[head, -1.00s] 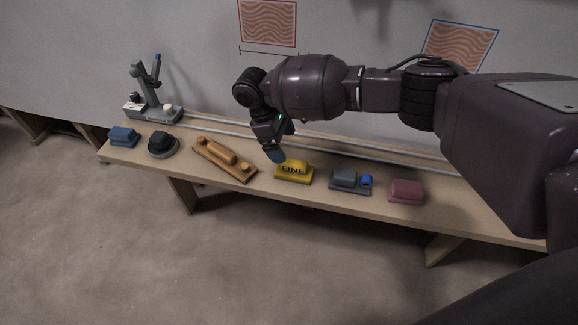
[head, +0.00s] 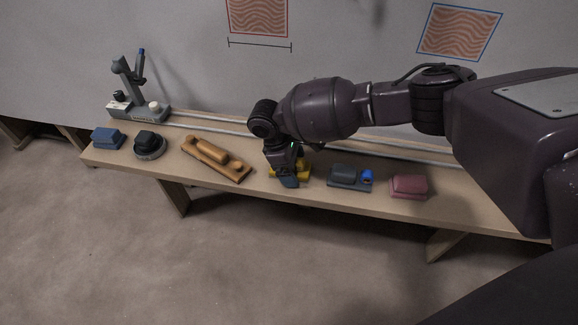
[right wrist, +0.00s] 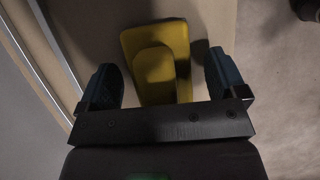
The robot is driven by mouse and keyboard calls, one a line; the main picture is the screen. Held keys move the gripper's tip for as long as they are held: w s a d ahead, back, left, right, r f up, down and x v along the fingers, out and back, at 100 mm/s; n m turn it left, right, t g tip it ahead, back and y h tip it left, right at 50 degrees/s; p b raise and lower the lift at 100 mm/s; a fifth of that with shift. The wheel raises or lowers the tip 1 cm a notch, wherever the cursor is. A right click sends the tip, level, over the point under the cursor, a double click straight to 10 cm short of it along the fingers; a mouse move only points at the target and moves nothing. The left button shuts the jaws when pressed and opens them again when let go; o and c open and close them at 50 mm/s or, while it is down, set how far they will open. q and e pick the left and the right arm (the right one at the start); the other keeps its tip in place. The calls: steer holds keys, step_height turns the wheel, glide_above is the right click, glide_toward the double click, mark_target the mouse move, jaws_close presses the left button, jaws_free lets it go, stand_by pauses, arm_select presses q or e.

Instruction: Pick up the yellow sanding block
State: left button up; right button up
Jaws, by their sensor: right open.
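The yellow sanding block (head: 304,170) sits on the wooden bench (head: 215,190), partly hidden behind my right gripper in the head view. In the right wrist view the block (right wrist: 157,60) shows a wide base with a narrower raised grip on top. My right gripper (head: 287,178) is over the block, pointing down. Its two blue fingers are open, one on each side of the block in the right wrist view (right wrist: 162,82), with a gap visible on both sides. My left gripper is out of view.
A wooden long sander (head: 215,157) lies left of the block. A grey block with a blue part (head: 349,177) and a red block (head: 408,186) lie right. A black round sander (head: 150,145), blue block (head: 107,138) and grey stand (head: 138,95) are farther left. Rails run along the back.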

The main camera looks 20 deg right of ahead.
steer(key=shift+c, duration=1.2)
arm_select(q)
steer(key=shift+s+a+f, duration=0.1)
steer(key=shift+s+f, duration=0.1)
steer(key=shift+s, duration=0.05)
arm_select(e)
steer(key=c, duration=0.8)
steer(key=shift+r, duration=0.1)
step_height(320, 180, up, 5)
steer(key=shift+w+f+p, duration=0.15)
steer(key=shift+p, duration=0.7)
arm_select(q)
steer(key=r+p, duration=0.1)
steer(key=p, duration=0.1)
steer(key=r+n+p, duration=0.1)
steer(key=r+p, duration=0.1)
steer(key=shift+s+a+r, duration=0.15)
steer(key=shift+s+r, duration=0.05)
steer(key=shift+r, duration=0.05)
arm_select(e)
step_height(320, 180, up, 15)
steer(key=shift+r, duration=0.1)
